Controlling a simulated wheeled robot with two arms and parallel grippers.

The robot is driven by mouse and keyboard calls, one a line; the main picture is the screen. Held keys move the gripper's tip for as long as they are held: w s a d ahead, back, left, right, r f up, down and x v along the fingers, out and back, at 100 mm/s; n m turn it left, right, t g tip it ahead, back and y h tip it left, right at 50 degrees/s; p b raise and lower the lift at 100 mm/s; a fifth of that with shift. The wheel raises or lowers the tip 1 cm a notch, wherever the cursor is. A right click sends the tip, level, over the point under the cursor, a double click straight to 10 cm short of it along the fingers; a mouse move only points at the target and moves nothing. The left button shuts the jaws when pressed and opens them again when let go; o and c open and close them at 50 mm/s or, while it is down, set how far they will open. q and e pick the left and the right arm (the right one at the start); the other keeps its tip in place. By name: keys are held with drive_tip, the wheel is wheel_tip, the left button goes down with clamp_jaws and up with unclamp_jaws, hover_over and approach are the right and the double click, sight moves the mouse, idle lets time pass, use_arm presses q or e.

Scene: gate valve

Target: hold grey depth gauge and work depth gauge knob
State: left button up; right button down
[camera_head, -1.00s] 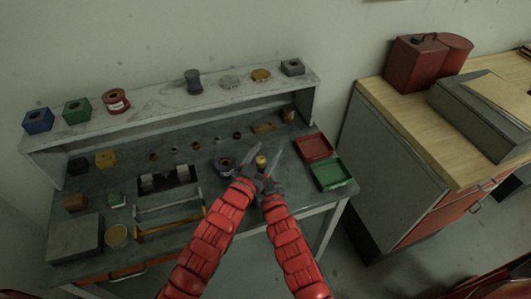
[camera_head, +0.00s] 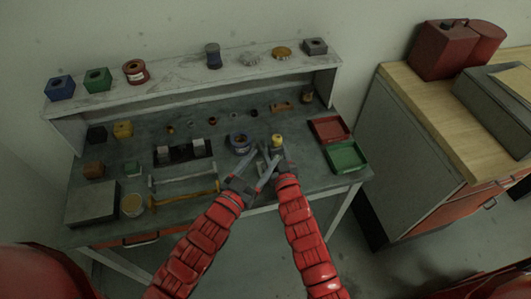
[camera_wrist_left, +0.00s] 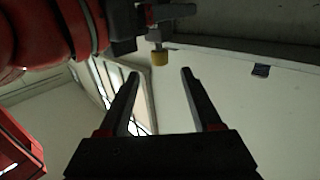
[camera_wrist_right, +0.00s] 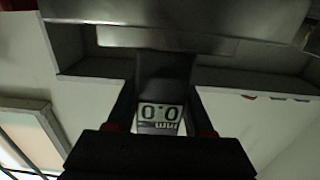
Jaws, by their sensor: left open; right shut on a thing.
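The grey depth gauge (camera_wrist_right: 160,112) is between the fingers of my right gripper (camera_wrist_right: 160,95), which is shut on it. Its display reads 0.0 mm, upside down in the right wrist view. The yellow knob (camera_wrist_left: 159,57) shows in the left wrist view, ahead of my left gripper (camera_wrist_left: 156,75) and between the lines of its fingers. My left gripper is open and empty, and apart from the knob. In the head view the yellow knob (camera_head: 277,139) is just beyond my right gripper (camera_head: 276,153). The gauge body is mostly hidden there by my grippers.
A blue ring-shaped part (camera_head: 239,142) lies close left of my grippers. Red (camera_head: 329,129) and green (camera_head: 346,156) trays are to the right. A shelf (camera_head: 190,87) runs along the back.

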idle(0.3)
drive_tip(key=shift+c, duration=1)
unclamp_jaws()
